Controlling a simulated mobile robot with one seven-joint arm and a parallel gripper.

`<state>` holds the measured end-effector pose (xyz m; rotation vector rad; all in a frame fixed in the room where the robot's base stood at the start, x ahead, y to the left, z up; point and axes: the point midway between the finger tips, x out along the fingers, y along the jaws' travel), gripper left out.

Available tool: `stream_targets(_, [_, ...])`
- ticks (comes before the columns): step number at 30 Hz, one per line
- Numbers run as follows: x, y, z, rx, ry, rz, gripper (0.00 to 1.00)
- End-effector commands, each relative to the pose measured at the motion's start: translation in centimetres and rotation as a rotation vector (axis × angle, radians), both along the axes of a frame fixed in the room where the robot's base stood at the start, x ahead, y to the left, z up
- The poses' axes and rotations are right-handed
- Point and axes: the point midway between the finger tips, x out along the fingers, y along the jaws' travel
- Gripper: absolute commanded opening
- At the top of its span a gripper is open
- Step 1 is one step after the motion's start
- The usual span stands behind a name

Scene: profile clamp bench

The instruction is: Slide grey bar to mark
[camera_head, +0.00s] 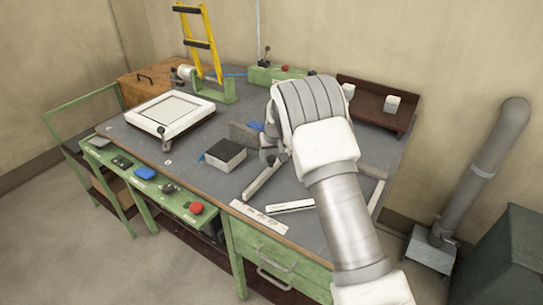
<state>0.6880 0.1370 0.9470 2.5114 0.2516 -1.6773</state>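A light grey bar (263,179) lies slantwise on the dark bench top, below my gripper in the picture. A second pale bar (290,207) lies near the front edge, its right end hidden by my arm. I cannot tell for sure which is the task's grey bar. My gripper (268,150) is over the middle of the bench, just above the far end of the slanted bar. Its fingers are small and partly hidden, so contact and opening cannot be told. A white strip with small marks (258,217) lies at the front edge; I cannot make out the target mark.
A black-and-white block (226,155) stands left of my gripper. A white framed plate (170,113) is farther left. A yellow frame (207,45) and a green box (275,75) stand at the back. A brown rack (375,115) is back right. Bench top between plate and block is clear.

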Motion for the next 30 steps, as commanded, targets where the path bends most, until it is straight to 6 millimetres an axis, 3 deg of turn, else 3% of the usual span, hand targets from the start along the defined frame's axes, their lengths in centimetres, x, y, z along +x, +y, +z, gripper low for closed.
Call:
stream_targets(1, [-0.01, 0.01, 0.01, 0.0, 0.0, 0.0, 0.5])
stream_targets(9, [-0.01, 0.01, 0.03, 0.0, 0.0, 0.0, 0.01])
stream_targets(30, [-0.02, 0.02, 0.04, 0.0, 0.0, 0.0, 0.0])
